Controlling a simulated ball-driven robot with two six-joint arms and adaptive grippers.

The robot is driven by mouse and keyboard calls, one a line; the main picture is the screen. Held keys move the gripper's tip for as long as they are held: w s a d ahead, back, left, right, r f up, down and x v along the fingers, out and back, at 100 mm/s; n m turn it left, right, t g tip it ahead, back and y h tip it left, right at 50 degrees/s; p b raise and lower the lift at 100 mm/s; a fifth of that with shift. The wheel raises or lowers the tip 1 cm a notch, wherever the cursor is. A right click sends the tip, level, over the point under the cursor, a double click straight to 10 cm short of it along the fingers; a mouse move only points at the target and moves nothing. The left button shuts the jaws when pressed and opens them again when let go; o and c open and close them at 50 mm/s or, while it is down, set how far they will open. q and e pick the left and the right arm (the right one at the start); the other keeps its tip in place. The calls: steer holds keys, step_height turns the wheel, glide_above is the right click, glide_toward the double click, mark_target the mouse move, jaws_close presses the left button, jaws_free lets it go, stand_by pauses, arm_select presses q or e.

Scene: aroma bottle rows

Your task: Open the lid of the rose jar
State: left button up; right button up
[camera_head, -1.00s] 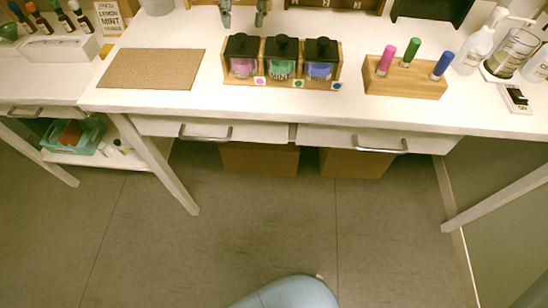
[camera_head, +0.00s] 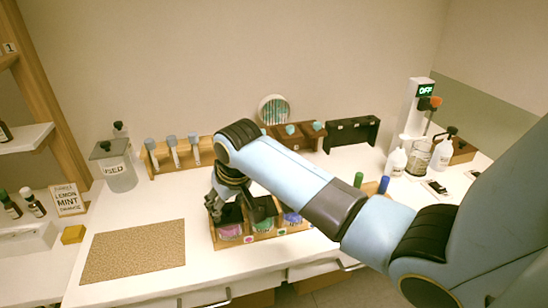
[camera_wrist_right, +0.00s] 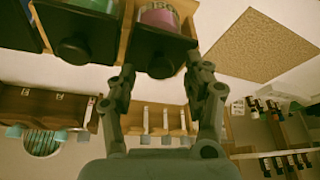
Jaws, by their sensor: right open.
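The rose jar, with pink contents (camera_head: 229,231), stands at the left end of a wooden rack (camera_head: 262,239). Its black lid is on, and the lid's round knob (camera_wrist_right: 160,67) shows in the right wrist view. My right gripper (camera_head: 237,212) is over this jar, pointing down, and hides much of its lid in the head view. Its fingers (camera_wrist_right: 161,72) are open, with the knob between them in the wrist picture; I cannot tell the exact gap. The green jar (camera_head: 263,222) and blue jar (camera_head: 291,217) stand beside it. My left gripper is not in view.
A cork mat (camera_head: 133,251) lies left of the rack. A wooden block with coloured sticks (camera_head: 384,184) is to the right, partly behind my arm. A rack of vials (camera_head: 173,155) and a USED container (camera_head: 115,168) stand behind.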

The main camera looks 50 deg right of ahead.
steer(key=shift+a+r+b, duration=0.15)
steer(key=shift+r+b, duration=0.2)
steer(key=shift+r, duration=0.45)
steer(key=s+v, duration=0.1)
steer(key=v, duration=0.8)
steer(key=s+a+f+n+b, duration=0.1)
steer(key=s+f, duration=0.3)
steer(key=s, duration=0.3)
steer(key=s+a+f+n+b, duration=0.1)
steer(key=s+f, duration=0.3)
steer(key=s, duration=0.2)
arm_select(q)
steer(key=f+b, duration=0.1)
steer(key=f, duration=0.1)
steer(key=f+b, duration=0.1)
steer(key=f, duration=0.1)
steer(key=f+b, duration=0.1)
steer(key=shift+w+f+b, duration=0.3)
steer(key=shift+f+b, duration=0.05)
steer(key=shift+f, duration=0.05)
arm_select(e)
steer(key=s+f+g, duration=0.1)
steer(key=s+f, duration=0.3)
steer(key=f, duration=0.6)
steer(key=shift+s+d+f, duration=0.3)
steer(key=shift+s+d, duration=0.05)
steer(key=shift+s, duration=0.05)
steer(key=shift+w, duration=0.1)
